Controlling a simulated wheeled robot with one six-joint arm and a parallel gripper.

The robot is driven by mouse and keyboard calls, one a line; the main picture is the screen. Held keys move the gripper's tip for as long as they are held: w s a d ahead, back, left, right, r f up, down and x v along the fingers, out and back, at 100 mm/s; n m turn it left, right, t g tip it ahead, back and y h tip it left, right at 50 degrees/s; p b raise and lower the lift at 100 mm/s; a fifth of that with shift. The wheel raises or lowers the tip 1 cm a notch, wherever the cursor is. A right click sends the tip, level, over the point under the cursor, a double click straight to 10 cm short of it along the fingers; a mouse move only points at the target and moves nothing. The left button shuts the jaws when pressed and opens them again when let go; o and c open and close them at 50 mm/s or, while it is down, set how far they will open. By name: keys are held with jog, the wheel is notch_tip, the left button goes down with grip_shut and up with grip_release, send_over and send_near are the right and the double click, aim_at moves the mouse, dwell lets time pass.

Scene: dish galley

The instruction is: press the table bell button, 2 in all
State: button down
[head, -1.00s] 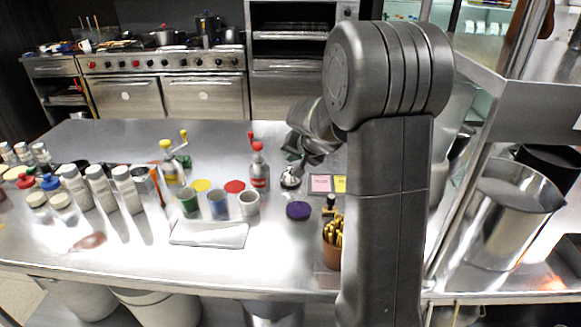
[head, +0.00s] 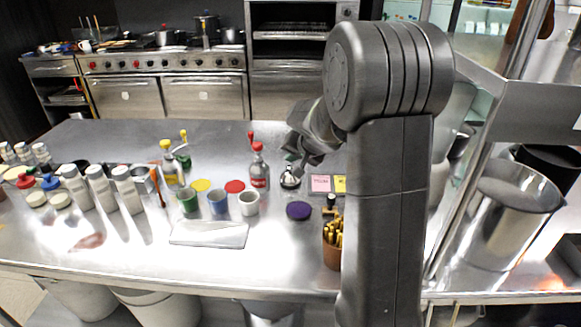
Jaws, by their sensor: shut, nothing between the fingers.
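The table bell (head: 289,181) is a small silver dome on a dark base. It stands on the steel table, just right of a red-topped bottle. My gripper (head: 297,168) is shut and empty, pointing down at the bell's top from the upper right. The fingertips are at or just above the bell's button; the picture is too small to tell whether they touch it. The button itself is hidden by the fingertips.
Pink and yellow notes (head: 320,184) lie right of the bell. A purple disc (head: 298,210) lies in front. Green, blue and white cups (head: 218,203) stand to the left, near a white tray (head: 208,235). A brown pot (head: 332,255) stands by the front edge.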

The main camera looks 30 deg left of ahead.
jog(key=shift+f, duration=0.15)
jog(key=shift+f+b, duration=0.35)
jog(key=shift+b, duration=0.2)
jog(key=shift+f+b, duration=0.5)
jog(key=shift+b, duration=0.05)
dwell(0.4)
jog(key=shift+r, duration=0.1)
jog(key=shift+r+p, duration=0.7)
jog(key=shift+r, duration=0.2)
notch_tip(320, 180, up, 5)
jog(key=p, duration=0.3)
jog(key=shift+d+p, duration=0.15)
jog(key=shift+p, duration=0.15)
dwell(0.8)
